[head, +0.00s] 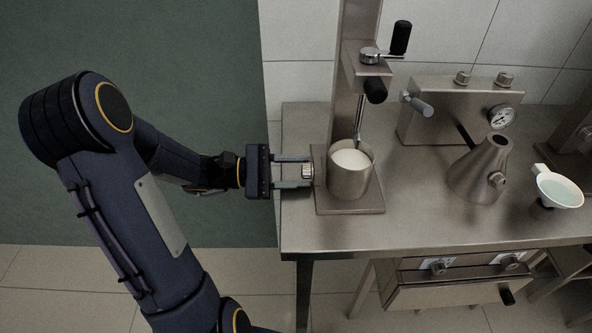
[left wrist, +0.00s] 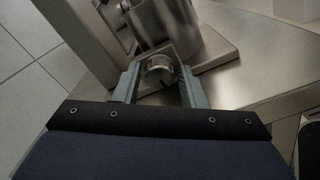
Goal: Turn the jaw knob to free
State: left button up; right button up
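The jaw knob (head: 307,171) is a small ridged metal knob on the left side of the stand, beside a steel cup (head: 350,181) holding white contents. My left gripper (head: 309,171) comes in level from the left, its two fingers on either side of the knob. In the left wrist view the knob (left wrist: 160,68) sits between the fingertips (left wrist: 158,76), with a narrow gap visible beside it. The gripper looks open around the knob, not clamped. The knob's far side and any marks on it are hidden. My right gripper is not in view.
The stand's column (head: 343,100) rises behind the cup and carries a crank with a black handle (head: 401,38). A gauge box (head: 440,113), a conical flask (head: 480,170) and a white funnel (head: 559,188) stand to the right. The bench (head: 420,222) is clear at front.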

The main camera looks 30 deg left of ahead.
pick_arm(q)
jog(key=v, duration=0.8)
jog(key=shift+d, duration=0.1)
dwell(0.5)
